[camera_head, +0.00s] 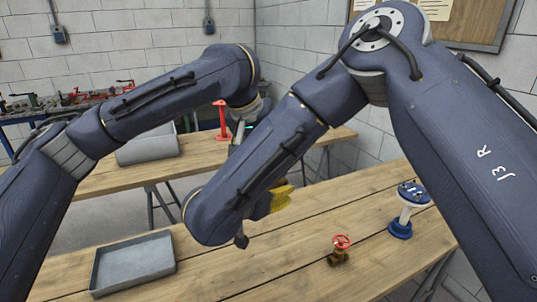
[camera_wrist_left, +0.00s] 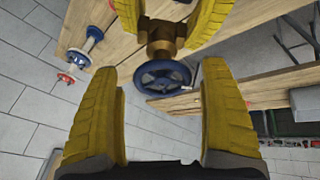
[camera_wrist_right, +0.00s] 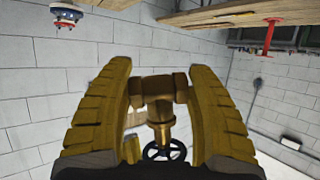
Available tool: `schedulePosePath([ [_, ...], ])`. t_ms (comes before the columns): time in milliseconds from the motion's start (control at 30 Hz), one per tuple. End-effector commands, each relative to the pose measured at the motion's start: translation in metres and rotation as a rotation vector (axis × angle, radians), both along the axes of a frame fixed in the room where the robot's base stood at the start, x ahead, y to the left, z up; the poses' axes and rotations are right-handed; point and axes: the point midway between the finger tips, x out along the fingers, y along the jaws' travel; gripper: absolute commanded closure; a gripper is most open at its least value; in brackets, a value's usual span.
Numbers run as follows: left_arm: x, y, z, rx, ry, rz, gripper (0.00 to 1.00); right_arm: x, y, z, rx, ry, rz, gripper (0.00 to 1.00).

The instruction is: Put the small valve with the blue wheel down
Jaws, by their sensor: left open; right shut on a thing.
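The small brass valve with the blue wheel (camera_wrist_left: 163,78) is in the air. My right gripper (camera_wrist_right: 160,75) is shut on its brass body (camera_wrist_right: 158,100), and the wheel looks dark in the right wrist view. In the head view, yellow fingers of my right gripper (camera_head: 274,199) show behind my right forearm, which hides the valve. My left gripper (camera_wrist_left: 162,70) is open, its fingers to either side of the blue wheel in its picture. Whether they touch it I cannot tell. My left gripper is mostly hidden in the head view.
A brass valve with a red wheel (camera_head: 341,243) stands on the near table (camera_head: 300,272). A grey tray (camera_head: 133,264) lies at its left, and a blue and white stand (camera_head: 402,222) at its right. A red stand (camera_head: 222,120) is on the back table. Bare wood lies between the tray and the red-wheeled valve.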

Motion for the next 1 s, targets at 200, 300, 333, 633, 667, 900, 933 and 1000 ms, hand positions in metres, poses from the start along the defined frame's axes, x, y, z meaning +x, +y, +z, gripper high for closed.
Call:
schedulePosePath([
  [200, -0.0001, 0.0000, 0.0001, 0.000, 0.000, 0.000, 0.46, 0.0004, 0.0001, 0.0009, 0.000, -0.002, 0.001, 0.91],
  [300, -0.0001, -0.0001, 0.0001, 0.000, 0.000, 0.000, 0.58, 0.0003, 0.0002, 0.0008, -0.001, -0.002, 0.001, 0.91],
  [333, -0.0002, -0.0001, 0.0001, 0.000, 0.000, 0.000, 0.61, 0.0004, 0.0002, 0.0008, -0.001, -0.002, 0.001, 0.91],
  [633, -0.0007, -0.0007, 0.0007, -0.001, 0.001, -0.002, 0.96, 0.0002, 0.0003, 0.0004, -0.001, -0.002, 0.001, 0.92],
  [667, -0.0007, -0.0007, 0.0007, -0.001, 0.001, -0.002, 0.99, 0.0003, 0.0002, 0.0004, -0.001, -0.001, 0.001, 0.92],
  [900, -0.0007, -0.0006, 0.0024, -0.003, -0.002, -0.002, 1.00, 0.0003, -0.0006, -0.0003, -0.001, 0.001, -0.001, 0.42],
  [933, -0.0008, -0.0006, 0.0025, -0.003, -0.002, -0.002, 1.00, 0.0002, -0.0006, -0.0004, -0.001, 0.001, -0.001, 0.39],
  [1000, -0.0006, -0.0004, 0.0022, -0.003, -0.002, -0.002, 1.00, 0.0002, -0.0006, -0.0004, 0.000, 0.000, -0.001, 0.31],
])
